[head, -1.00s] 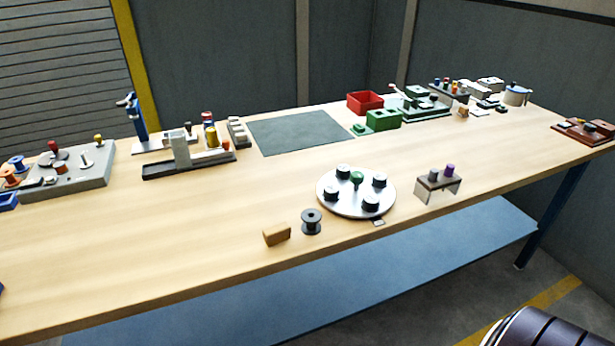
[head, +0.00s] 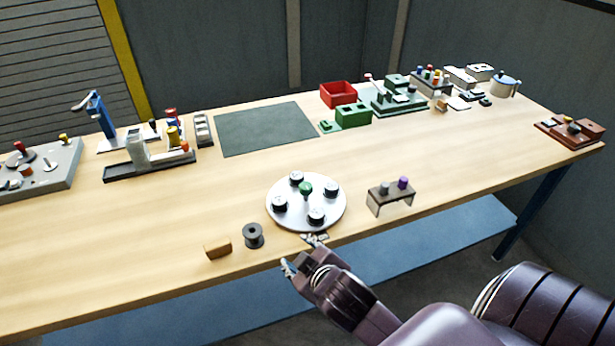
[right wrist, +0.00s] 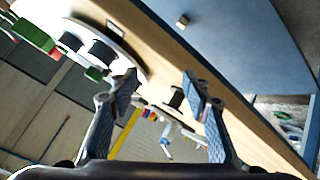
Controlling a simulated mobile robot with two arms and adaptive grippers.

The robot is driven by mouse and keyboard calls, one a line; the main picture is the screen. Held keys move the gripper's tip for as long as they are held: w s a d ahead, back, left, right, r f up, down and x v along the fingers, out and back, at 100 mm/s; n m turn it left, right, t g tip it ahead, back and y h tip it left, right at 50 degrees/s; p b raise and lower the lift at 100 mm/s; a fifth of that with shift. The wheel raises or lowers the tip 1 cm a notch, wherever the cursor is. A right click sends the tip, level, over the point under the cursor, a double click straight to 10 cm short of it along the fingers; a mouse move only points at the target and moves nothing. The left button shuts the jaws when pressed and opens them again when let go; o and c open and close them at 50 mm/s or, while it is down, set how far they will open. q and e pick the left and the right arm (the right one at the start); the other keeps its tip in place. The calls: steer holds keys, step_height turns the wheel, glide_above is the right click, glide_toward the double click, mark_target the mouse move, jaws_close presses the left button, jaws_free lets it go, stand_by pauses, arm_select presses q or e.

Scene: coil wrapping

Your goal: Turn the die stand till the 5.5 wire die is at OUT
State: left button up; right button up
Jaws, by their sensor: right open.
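The die stand (head: 283,222) is a round silver plate on the table with several black dies around a green centre knob (head: 305,188). One black die (head: 316,216) is on its near side. The die labels cannot be read. In the right wrist view the plate's edge (right wrist: 135,62) and a green knob (right wrist: 94,74) show at upper left. My right gripper (head: 300,252) is open and empty at the table's front edge, just in front of the plate. Its two fingers (right wrist: 160,92) are spread in the wrist view. A small tag by the plate is partly hidden by the gripper. My left gripper is out of view.
A dark spool (head: 253,236) and a tan block (head: 217,249) stand left of the plate. A small stand with a grey and a purple peg (head: 391,195) is to its right. A grey-green mat (head: 262,130) lies behind. Bare table lies between.

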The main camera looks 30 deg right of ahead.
steer(key=w+a+r+n+t+y, duration=0.2)
steer(key=w+r+n+t, duration=0.2)
steer(key=w+r, duration=0.4)
steer(key=w+a+r+n+t+y, duration=0.1)
steer(key=w+r+n+t, duration=0.35)
steer(key=r, duration=0.55)
steer(key=w+a+r+n+y, duration=0.2)
steer(key=a+r+n+y, duration=0.45)
steer(key=n, duration=0.25)
steer(key=n+g+h, duration=0.5)
steer(key=n+g, duration=1)
steer(key=n, duration=0.5)
glide_toward(307, 186)
steer(key=f, duration=0.2)
steer(key=x, duration=0.2)
steer(key=p+x, duration=0.1)
steer(key=x, duration=0.1)
steer(key=w+p+x, duration=0.1)
steer(key=x, duration=0.1)
steer(key=shift+a+r, duration=0.15)
steer(key=shift+a, duration=0.1)
steer(key=shift+f, duration=0.45)
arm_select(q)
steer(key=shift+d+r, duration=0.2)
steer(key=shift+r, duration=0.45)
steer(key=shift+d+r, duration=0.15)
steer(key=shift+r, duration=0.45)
